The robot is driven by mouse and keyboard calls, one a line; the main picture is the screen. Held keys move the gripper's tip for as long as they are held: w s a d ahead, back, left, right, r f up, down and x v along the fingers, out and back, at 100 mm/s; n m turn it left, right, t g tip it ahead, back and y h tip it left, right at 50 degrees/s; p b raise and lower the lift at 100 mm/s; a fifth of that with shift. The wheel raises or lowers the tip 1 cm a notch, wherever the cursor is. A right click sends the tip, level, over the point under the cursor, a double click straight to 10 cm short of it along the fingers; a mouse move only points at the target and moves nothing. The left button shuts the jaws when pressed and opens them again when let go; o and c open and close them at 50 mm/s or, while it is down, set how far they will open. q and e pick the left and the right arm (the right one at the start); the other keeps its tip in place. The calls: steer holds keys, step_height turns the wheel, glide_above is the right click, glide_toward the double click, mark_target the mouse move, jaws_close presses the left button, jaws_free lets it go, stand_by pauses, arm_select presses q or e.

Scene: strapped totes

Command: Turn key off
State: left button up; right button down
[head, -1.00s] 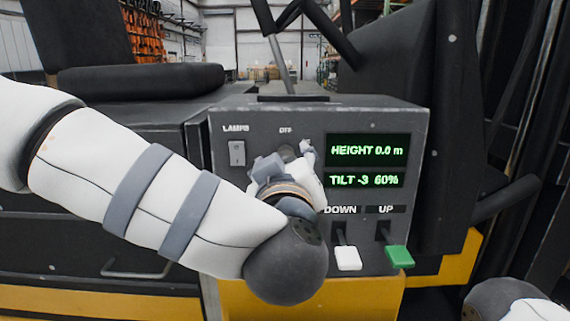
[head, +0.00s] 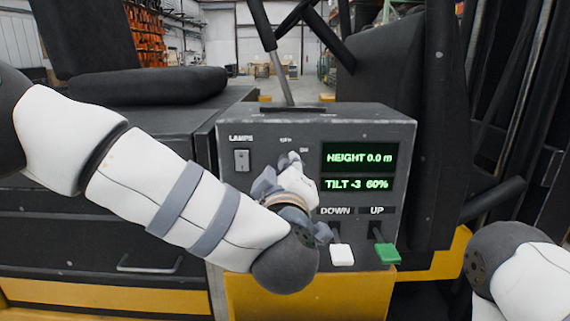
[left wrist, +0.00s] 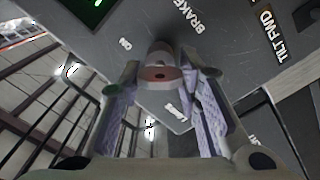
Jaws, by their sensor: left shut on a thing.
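The key (left wrist: 160,74) shows in the left wrist view as a round grey barrel with a reddish end, in the control panel. My left gripper (head: 288,168) is shut on the key, one finger on each side of it. In the head view the gripper and wrist hide most of the key. The OFF and ON labels show just above the fingertips. The key's exact angle is hard to tell. My right arm shows at the lower right of the head view, but its gripper does not.
The control panel (head: 228,130) has a lamps switch (head: 241,161) at left and lit height and tilt displays (head: 358,158) at right. Below the displays stand a white lever (head: 341,255) and a green lever (head: 387,253), close to my left wrist. A black seat (head: 148,83) is behind.

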arm_select(q)
steer(key=n, duration=0.2)
steer(key=shift+n, duration=0.4)
steer(key=n, duration=0.5)
steer(key=shift+f, duration=0.1)
steer(key=shift+n, duration=0.4)
steer(key=o, duration=1.2)
steer(key=shift+c, duration=0.2)
steer(key=shift+s, duration=0.1)
steer(key=s, duration=1.2)
